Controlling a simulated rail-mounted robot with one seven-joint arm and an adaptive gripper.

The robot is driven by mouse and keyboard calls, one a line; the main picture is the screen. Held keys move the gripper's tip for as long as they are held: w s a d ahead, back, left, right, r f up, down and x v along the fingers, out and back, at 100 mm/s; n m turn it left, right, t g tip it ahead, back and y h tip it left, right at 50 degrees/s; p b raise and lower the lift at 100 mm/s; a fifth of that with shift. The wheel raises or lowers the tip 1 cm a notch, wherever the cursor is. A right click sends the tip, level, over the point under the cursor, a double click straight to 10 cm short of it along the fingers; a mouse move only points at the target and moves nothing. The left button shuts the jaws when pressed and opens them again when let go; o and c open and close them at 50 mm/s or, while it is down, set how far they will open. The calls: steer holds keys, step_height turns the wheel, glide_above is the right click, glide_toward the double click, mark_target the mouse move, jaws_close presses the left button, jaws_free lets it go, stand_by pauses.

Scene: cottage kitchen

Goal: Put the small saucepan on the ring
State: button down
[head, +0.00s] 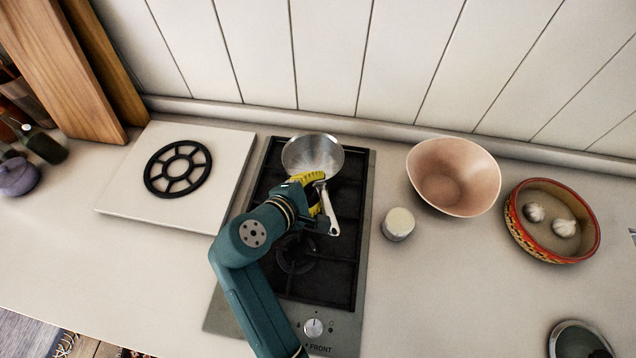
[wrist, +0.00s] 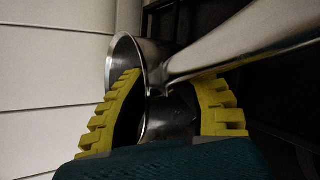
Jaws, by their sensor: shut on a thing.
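The small saucepan (head: 313,155) is steel and sits over the rear of the black hob; whether it touches the grate I cannot tell. Its pale handle (head: 328,208) points toward the front. My gripper (head: 316,190) has yellow fingers and is shut on the saucepan near the handle's root. In the wrist view, the fingers (wrist: 172,112) lie on either side of the saucepan (wrist: 158,120), and the handle (wrist: 240,45) runs off to the upper right. A black spoked ring (head: 178,168) lies flat and empty on a white slab left of the hob. The hob's front burner (head: 295,254) is bare.
The white slab (head: 225,150) lies left of the hob (head: 345,240). To the right are a small white-topped jar (head: 398,224), a pink bowl (head: 453,180) and a red-rimmed dish (head: 515,225) holding garlic. Wooden boards (head: 85,70) lean at the left. The wall is close behind.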

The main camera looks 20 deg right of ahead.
steer(key=c, duration=1)
jaws_free()
steer(key=shift+f, duration=0.1)
